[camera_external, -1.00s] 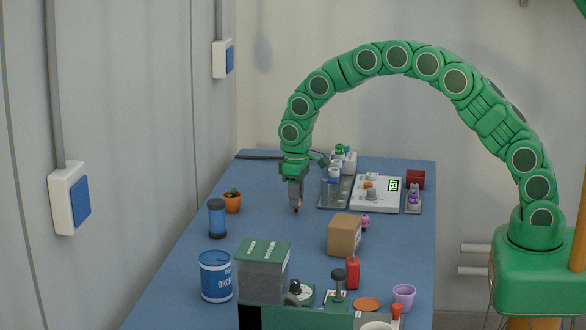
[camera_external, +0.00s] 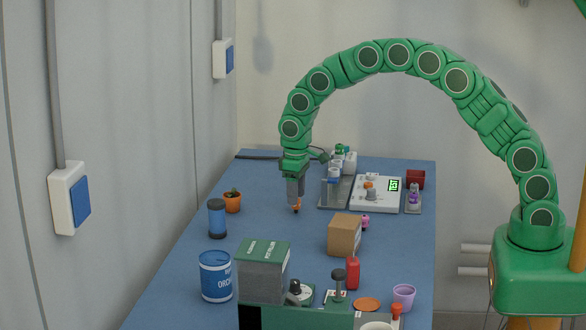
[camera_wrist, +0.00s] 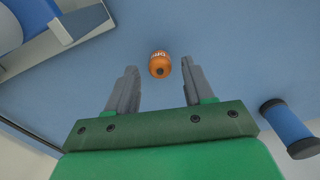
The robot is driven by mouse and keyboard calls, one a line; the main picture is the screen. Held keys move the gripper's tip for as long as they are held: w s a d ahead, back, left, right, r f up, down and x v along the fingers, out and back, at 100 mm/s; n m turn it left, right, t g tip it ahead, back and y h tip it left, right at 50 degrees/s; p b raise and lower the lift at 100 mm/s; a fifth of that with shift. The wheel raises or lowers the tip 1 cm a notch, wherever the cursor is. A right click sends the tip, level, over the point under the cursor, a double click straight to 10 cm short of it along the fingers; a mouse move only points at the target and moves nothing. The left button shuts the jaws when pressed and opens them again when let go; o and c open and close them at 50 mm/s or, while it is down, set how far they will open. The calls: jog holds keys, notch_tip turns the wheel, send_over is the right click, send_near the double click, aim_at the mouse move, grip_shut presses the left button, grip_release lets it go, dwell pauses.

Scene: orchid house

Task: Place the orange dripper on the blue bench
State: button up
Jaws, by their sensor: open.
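The orange dripper (camera_external: 296,209) is small and stands on the blue bench (camera_external: 265,225), right under my gripper (camera_external: 296,204). In the wrist view the dripper (camera_wrist: 160,64) is seen end-on, with a dark spot on its near end and pale lettering on its side. My gripper (camera_wrist: 160,75) is open, pointing down, with one finger on each side of the dripper. A gap of blue bench shows between the dripper and each finger, so they look apart. The fingertips hide part of the dripper in the external view.
Left of my gripper are a potted cactus (camera_external: 233,202) and a blue cylinder (camera_external: 217,218). A grey tray (camera_external: 337,194) and a white scale (camera_external: 377,200) stand to the right. A cardboard box (camera_external: 344,236) is nearer the camera. The bench between is clear.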

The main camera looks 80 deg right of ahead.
notch_tip(320, 180, up, 10)
jog(key=r, duration=0.1)
jog(key=s+a+r+n, duration=0.1)
jog(key=s+a+r, duration=0.75)
jog(key=s, duration=0.25)
jog(key=s+a, duration=0.2)
jog(key=s, duration=1.1)
jog(key=s+a+r+g, duration=0.1)
jog(key=s+a, duration=0.2)
jog(key=s, duration=1)
jog(key=s+a, duration=0.3)
jog(key=s, duration=1.1)
jog(key=shift+a+r+n+g, duration=0.15)
jog(key=shift+a+n+g, duration=0.05)
jog(key=shift+n+g, duration=0.2)
